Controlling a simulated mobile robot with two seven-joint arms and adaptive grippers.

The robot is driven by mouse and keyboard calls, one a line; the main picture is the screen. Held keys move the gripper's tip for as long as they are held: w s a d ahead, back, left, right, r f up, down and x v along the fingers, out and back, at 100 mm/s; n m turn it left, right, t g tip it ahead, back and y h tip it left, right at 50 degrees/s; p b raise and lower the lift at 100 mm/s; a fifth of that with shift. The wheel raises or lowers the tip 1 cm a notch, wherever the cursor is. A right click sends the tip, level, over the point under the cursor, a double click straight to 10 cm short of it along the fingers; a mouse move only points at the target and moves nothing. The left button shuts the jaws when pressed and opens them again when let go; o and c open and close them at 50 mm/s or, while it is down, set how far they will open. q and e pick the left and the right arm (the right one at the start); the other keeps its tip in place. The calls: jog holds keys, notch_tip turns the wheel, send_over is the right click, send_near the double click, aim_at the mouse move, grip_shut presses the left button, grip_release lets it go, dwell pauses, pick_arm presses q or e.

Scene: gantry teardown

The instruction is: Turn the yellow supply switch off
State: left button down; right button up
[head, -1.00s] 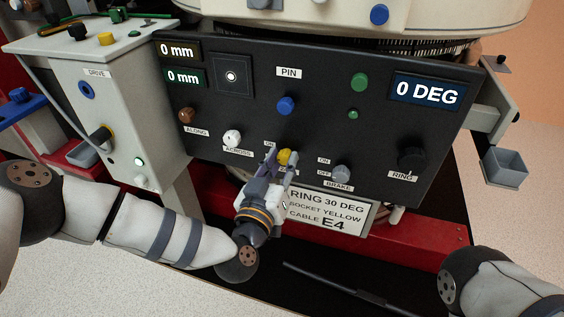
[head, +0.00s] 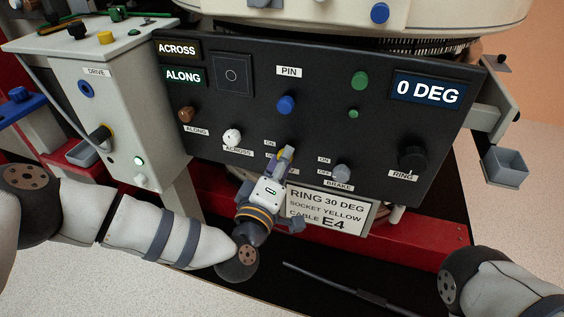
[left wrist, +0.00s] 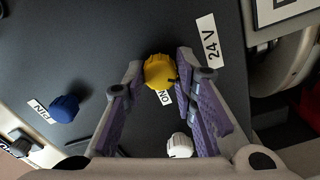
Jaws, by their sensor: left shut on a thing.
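The yellow supply switch (head: 281,155) is a round knob low in the middle of the black panel, mostly hidden behind my gripper in the head view. In the left wrist view the yellow knob (left wrist: 160,71) sits between my two purple fingers, with an ON label beside it and a 24 V label to its right. My left gripper (head: 285,154) is shut on the knob, its fingers one in front of the other in the head view. My right gripper is out of view; only part of that arm shows at lower right.
The blue PIN knob (head: 286,104) is above the switch, the white ACROSS knob (head: 232,137) to its left and the grey BRAKE knob (head: 341,173) to its right. The black RING knob (head: 412,158) is farther right. A sign (head: 329,209) hangs below the panel.

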pick_arm(q)
jog(key=shift+f+n+b, duration=0.1)
jog(key=shift+n+b, duration=0.7)
jog(key=shift+n, duration=2.9)
jog(key=c, duration=1.3)
grip_release()
jog(key=v, duration=1.2)
